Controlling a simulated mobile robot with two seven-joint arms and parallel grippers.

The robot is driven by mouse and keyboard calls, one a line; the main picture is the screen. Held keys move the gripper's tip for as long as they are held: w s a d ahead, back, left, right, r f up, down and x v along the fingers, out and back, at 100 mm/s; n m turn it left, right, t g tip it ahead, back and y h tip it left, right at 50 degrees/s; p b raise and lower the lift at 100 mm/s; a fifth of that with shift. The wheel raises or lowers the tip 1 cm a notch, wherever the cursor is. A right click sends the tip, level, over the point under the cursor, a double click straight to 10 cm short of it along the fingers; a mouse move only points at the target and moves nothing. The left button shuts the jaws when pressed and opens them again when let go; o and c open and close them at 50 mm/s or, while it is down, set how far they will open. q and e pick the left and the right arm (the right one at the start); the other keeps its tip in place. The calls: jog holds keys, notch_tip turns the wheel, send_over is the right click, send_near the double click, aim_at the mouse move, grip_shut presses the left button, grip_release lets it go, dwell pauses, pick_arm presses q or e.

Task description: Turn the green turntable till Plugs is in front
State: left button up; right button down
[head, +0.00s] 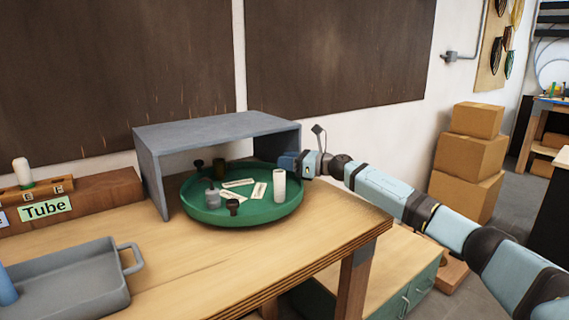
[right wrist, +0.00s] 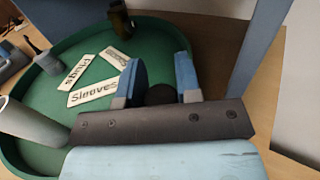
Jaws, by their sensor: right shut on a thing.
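The round green turntable (head: 250,215) stands on the wooden bench, partly under a grey shelf. Three white cards lie on it. My left gripper is out of view.
A grey tray (head: 75,275) and the Tube rack (head: 85,190) are at left.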

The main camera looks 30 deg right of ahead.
jog(key=c, duration=0.9)
grip_release()
jog(key=shift+o, duration=0.2)
jog(key=v, duration=1.2)
jog(key=shift+s+d, duration=0.5)
jog(key=shift+s, duration=0.15)
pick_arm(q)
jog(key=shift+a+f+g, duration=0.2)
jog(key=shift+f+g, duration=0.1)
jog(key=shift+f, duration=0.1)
pick_arm(e)
jog(key=shift+s+d, duration=0.1)
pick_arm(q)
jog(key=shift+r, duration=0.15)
